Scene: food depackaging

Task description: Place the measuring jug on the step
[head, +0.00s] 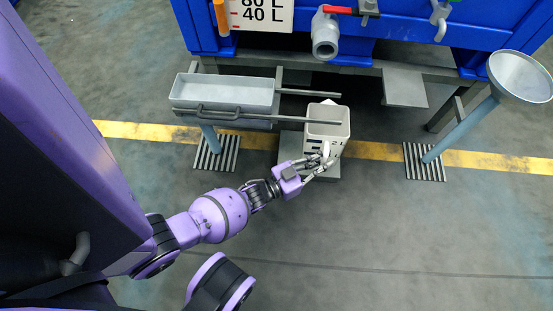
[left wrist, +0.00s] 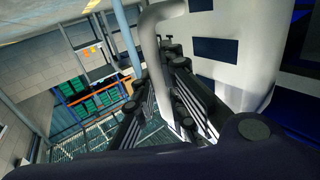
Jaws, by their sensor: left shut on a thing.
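The measuring jug (head: 338,131) is a cream-white open container with dark marks, below the middle of the blue tank's front edge. In the left wrist view the jug (left wrist: 240,65) fills the upper right, with dark blue squares on its wall. My left gripper (head: 323,163) is shut on the jug's handle (left wrist: 158,70), which passes between the fingers. The grey step (head: 288,148) lies low on the floor under and left of the jug in the picture. I cannot tell whether the jug's base touches the step. My right gripper is not in view.
A grey tray (head: 225,92) on a stand is left of the jug, with rails reaching over to the jug. A blue tank (head: 430,35) with a valve pipe (head: 325,38) stands behind. A funnel (head: 520,76) on a stand is at right. The front floor is clear.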

